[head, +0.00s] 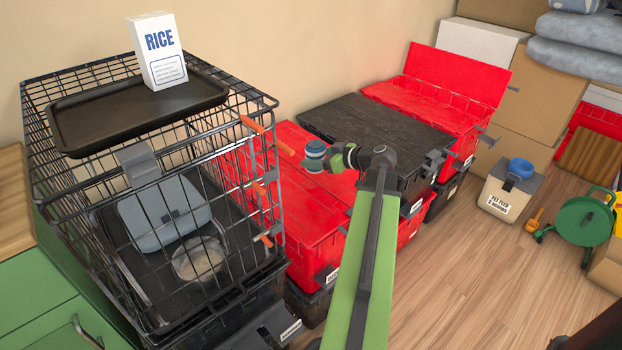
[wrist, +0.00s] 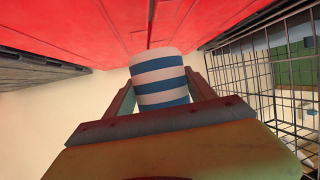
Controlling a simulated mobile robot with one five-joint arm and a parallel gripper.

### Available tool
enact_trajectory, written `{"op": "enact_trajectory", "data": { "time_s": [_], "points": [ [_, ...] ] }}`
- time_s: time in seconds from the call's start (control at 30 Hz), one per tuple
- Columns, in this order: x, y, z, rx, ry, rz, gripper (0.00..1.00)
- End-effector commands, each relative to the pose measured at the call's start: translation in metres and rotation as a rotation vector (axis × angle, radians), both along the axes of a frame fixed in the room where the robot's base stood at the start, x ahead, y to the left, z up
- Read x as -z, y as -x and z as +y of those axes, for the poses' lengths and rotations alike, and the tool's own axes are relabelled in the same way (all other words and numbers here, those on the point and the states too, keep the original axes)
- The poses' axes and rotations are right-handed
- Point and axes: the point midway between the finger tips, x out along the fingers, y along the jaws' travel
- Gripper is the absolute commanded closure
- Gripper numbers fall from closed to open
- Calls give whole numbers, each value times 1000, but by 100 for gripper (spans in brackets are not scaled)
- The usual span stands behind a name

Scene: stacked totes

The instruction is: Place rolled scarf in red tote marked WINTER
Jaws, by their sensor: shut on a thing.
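My gripper (head: 328,157) is shut on the rolled scarf (head: 315,153), a blue and white striped roll, and holds it above the near red tote (head: 318,207). In the wrist view the scarf (wrist: 160,79) sits between the two fingers (wrist: 162,98), with a red surface with a centre seam (wrist: 150,30) beyond it. The near red tote's top looks covered by red panels. A second red tote (head: 425,103) stands farther back with a red flap raised. The tote labels are too small to read, so I cannot tell which is marked WINTER.
A wire cage (head: 278,215) stands close left of the near tote, with orange latches; a black tray (head: 110,118) and a RICE box (head: 158,50) are on top. A black tote (head: 375,125) stands between the red ones.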

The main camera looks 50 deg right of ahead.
Motion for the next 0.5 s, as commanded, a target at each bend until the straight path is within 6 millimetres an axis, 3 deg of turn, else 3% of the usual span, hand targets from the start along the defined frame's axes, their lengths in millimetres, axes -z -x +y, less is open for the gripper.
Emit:
{"op": "enact_trajectory", "data": {
  "time_s": [0.03,0.27,0.5],
  "points": [
    [7,-5,5,-2,0,0,80],
    [9,-10,7,1,0,0,80],
    [49,-10,7,1,0,0,80]
  ]
}}
